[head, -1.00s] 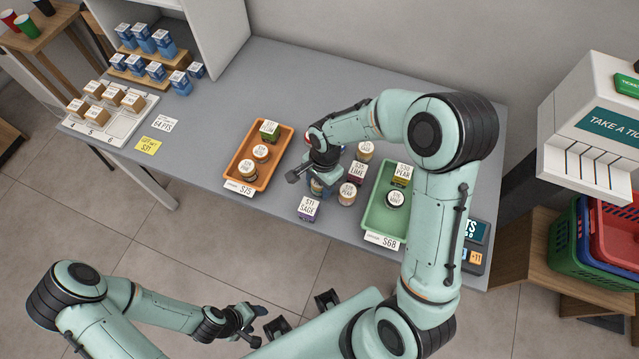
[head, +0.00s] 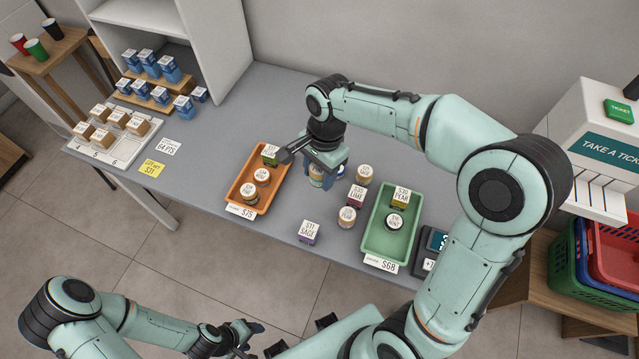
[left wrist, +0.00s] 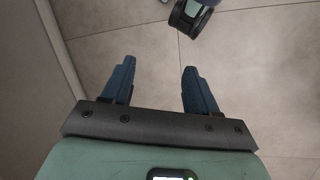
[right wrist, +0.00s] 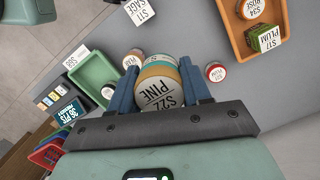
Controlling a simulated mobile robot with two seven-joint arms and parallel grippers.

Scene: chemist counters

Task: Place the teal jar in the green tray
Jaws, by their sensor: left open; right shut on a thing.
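My right gripper (head: 322,174) is shut on a jar with teal and tan bands and a pale lid, labelled PINE (right wrist: 158,88). The jar also shows, partly covered by the fingers, in the head view (head: 317,177). It seems to be held above the counter, between the orange and green trays. My left gripper (left wrist: 158,72) is open and empty over the floor, low in the head view (head: 255,340).
The orange tray (head: 233,206) holds a box and two jars. A purple SAGE box (head: 308,232), a LIME box (head: 356,197) and a PEAR jar (head: 347,217) stand between the trays. The green tray's front part is bare.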

